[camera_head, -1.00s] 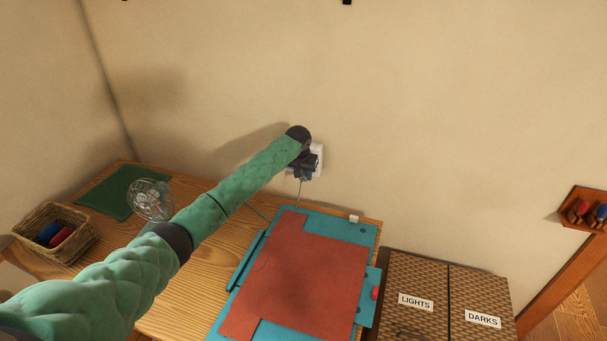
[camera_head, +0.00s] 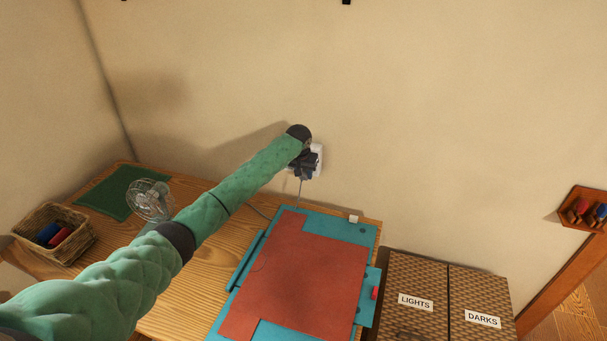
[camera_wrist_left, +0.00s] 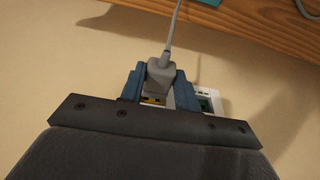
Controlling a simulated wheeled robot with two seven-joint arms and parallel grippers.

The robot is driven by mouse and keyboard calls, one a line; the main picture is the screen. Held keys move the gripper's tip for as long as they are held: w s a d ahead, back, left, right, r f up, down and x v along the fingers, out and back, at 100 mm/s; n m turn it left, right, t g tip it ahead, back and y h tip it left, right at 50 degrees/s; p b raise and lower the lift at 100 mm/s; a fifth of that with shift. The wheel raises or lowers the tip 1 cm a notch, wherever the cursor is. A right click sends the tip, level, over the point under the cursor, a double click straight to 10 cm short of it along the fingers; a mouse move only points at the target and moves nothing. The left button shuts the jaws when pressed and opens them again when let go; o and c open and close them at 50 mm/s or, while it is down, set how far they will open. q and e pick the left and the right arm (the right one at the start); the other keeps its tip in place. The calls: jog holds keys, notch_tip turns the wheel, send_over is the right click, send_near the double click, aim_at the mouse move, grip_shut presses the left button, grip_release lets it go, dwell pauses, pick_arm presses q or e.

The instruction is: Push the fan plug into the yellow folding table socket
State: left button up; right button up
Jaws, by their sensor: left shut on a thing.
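The grey fan plug (camera_wrist_left: 160,75) sits between the blue fingers of my left gripper (camera_wrist_left: 158,73), which are shut on it; its cord runs up in the left wrist view. The yellow socket (camera_wrist_left: 153,101) shows as a small patch just beyond the plug, on a white wall plate (camera_wrist_left: 213,97). How deep the plug sits in it cannot be told. In the head view my left gripper (camera_head: 303,166) is against the wall plate (camera_head: 318,158), hiding the plug and most of the plate. The fan (camera_head: 150,200) stands on the wooden table. My right gripper is not in view.
A green socket (camera_wrist_left: 205,103) lies beside the yellow one. Below the plate are the wooden table (camera_head: 190,290) and a teal board with a red cloth (camera_head: 300,270). A basket (camera_head: 75,245) stands left, LIGHTS and DARKS hampers (camera_head: 430,280) right. The wall around is bare.

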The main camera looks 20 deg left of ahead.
pick_arm(q)
jog(key=shift+w, duration=0.45)
dwell(0.3)
jog(key=shift+p, duration=0.3)
dwell(0.4)
jog(key=shift+w+r+b, duration=0.1)
jog(key=shift+w+b, duration=0.2)
jog(key=shift+w, duration=0.25)
dwell(1.2)
jog(key=o, duration=1.1)
jog(key=shift+o, duration=0.2)
